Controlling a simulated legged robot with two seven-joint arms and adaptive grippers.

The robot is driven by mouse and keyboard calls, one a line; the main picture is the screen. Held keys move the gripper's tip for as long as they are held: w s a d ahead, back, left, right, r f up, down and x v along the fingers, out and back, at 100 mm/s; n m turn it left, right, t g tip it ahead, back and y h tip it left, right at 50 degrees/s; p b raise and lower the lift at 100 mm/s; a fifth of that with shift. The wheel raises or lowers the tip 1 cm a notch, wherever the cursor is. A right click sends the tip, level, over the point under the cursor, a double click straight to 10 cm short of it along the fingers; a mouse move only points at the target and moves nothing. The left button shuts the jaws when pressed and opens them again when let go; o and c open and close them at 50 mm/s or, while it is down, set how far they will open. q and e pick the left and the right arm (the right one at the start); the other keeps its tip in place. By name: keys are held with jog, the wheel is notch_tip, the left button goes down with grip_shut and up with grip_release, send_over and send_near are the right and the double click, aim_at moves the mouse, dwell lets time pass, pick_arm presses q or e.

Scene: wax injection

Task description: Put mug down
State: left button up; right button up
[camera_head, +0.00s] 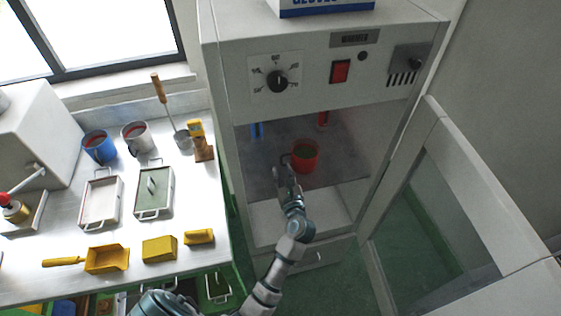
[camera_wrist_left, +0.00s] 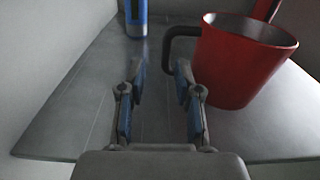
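The red mug (camera_head: 305,156) is on the shelf (camera_head: 262,181) inside the open warmer cabinet. In the left wrist view the mug (camera_wrist_left: 243,62) looks upright, with its dark handle (camera_wrist_left: 178,45) turned toward the left. My left gripper (camera_head: 284,174) reaches into the cabinet, just left of and in front of the mug. In the left wrist view its fingers (camera_wrist_left: 158,72) are open with nothing between them. The handle's lower end is just beyond the right fingertip; I cannot tell whether they touch. My right gripper is in neither view.
A blue object (camera_wrist_left: 136,18) stands deeper on the shelf, left of the mug, and a red one (camera_head: 322,120) stands behind it. The cabinet door (camera_head: 440,210) hangs open at right. At left, a metal table (camera_head: 130,227) holds mugs, trays and yellow tools.

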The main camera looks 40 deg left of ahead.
pick_arm(q)
jog(key=s+d+r+m+t+h, duration=0.2)
jog(key=s+d+r+m+t, duration=0.4)
jog(key=d+m+t, duration=0.35)
jog(key=s+d+f+m+h, duration=0.2)
jog(key=d+m+h, duration=0.4)
jog(key=m, duration=0.5)
jog(key=s+d+f+m+h, duration=0.1)
jog(key=d+m+h, duration=0.3)
jog(key=m+h, duration=0.5)
jog(key=s+d+f+m+g+h, duration=0.1)
jog(key=s+d+f+m+g, duration=0.1)
jog(key=s+f+m+g, duration=0.3)
jog(key=s+d+f+m+g+h, duration=0.1)
jog(key=s+f+m+g, duration=0.15)
jog(key=f+m, duration=0.55)
jog(key=s+a+f+m+g+y, duration=0.4)
jog(key=s+a+f+m+g, duration=0.2)
jog(key=s+f, duration=0.4)
jog(key=shift+s+a+f+g, duration=0.25)
jog(key=shift+s+a+g, duration=0.2)
jog(key=shift+s+g, duration=0.25)
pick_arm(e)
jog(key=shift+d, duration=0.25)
